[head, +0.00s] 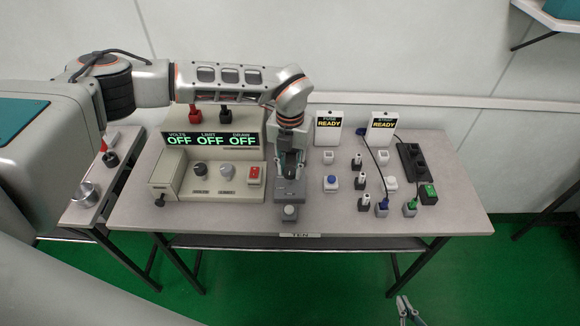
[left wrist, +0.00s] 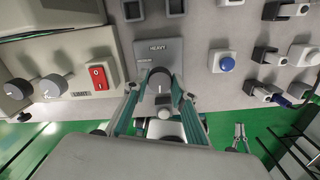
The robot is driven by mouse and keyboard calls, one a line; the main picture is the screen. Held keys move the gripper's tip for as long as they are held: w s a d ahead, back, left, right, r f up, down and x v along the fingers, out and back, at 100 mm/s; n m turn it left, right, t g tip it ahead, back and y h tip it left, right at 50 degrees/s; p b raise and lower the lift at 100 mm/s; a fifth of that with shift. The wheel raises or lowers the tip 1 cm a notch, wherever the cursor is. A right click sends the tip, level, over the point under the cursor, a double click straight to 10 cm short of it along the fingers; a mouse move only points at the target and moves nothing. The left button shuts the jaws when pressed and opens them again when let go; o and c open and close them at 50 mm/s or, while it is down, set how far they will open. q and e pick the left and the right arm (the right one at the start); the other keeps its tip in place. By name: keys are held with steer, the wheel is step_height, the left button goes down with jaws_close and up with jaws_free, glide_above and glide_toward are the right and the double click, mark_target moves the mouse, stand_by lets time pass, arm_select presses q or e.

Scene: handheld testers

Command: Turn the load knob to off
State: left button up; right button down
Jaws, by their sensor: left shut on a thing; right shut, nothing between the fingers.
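The load knob (left wrist: 160,76) is a dark round knob on a grey box (left wrist: 180,48) in the left wrist view. The word HEAVY reads above it, with smaller lettering to its left. A small pale mark shows on the knob, but its exact setting is unclear. My left gripper (left wrist: 161,98) is shut on the knob, one finger on each side. In the head view my left gripper (head: 289,170) reaches down onto the grey box (head: 291,190) and hides the knob. My right gripper (head: 403,309) is shut and empty, low in front of the table.
Left of the grey box stands a beige power unit (head: 222,180) with two knobs, a red switch (head: 254,172) and displays reading OFF. To the right are buttons, plugs, a black socket strip (head: 411,161) and two READY signs. The table's front edge is mostly clear.

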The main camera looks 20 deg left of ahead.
mark_target(290, 170)
arm_select(q)
steer(key=shift+n, duration=0.5)
steer(key=o, duration=1.1)
steer(key=shift+r, duration=0.1)
steer(key=shift+r, duration=0.25)
step_height(290, 170, up, 11)
steer(key=shift+r, duration=0.15)
